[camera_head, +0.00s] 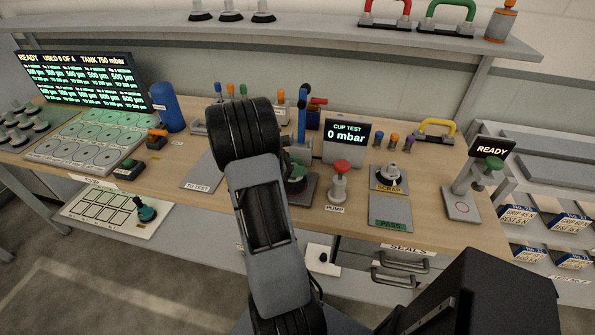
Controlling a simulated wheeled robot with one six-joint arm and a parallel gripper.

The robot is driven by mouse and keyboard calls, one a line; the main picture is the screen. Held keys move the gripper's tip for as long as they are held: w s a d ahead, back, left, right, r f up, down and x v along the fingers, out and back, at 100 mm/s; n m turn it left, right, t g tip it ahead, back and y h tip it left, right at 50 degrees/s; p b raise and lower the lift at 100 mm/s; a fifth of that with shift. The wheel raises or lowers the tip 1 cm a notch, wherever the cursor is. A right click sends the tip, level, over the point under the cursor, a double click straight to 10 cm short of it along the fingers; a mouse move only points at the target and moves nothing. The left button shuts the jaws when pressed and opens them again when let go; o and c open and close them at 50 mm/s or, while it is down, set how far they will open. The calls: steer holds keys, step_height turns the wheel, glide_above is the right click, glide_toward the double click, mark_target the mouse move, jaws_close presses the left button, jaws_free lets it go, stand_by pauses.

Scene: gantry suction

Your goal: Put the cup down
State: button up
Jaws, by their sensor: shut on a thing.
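My arm rises through the middle of the view, and its dark upper joint and grey link cover what is behind them. My gripper is hidden behind it, so I cannot see the jaws or what is between them. A dark green cup (297,184) shows partly at the right edge of my arm, over a dark base plate by the blue post; I cannot tell whether it rests there. Another cup (388,173), black with a light top, sits on the SCRAP pad (388,187). The green PASS pad (390,224) is empty.
The CUP TEST display (346,141) reads 0 mbar. The red-topped PUMP button (340,183) stands in front. A READY stand (464,198) is at right. A tray of discs (80,143) and the grey TO TEST pad (203,172) lie at left. A shelf (330,33) runs above.

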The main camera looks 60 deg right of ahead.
steer(key=shift+f, duration=1.05)
steer(key=shift+f, duration=0.15)
steer(key=o, duration=1)
steer(key=shift+c, duration=0.2)
steer(key=shift+r, duration=0.25)
steer(key=b+v, duration=0.1)
steer(key=v, duration=1)
steer(key=s+a+r+m+t+y, duration=0.1)
steer(key=a+r+m+t+y, duration=0.1)
steer(key=a, duration=0.8)
steer(key=s+a+r+m+t+y, duration=0.1)
steer(key=a+m+t+y, duration=0.3)
steer(key=a, duration=0.7)
steer(key=s+a+r+m+t+y, duration=0.1)
steer(key=a+r+m+t+y, duration=0.1)
steer(key=a+t, duration=0.5)
steer(key=a+m+y, duration=0.1)
steer(key=a+y, duration=0.1)
steer(key=a, duration=0.1)
steer(key=shift+a+r, duration=0.2)
steer(key=shift+r, duration=0.2)
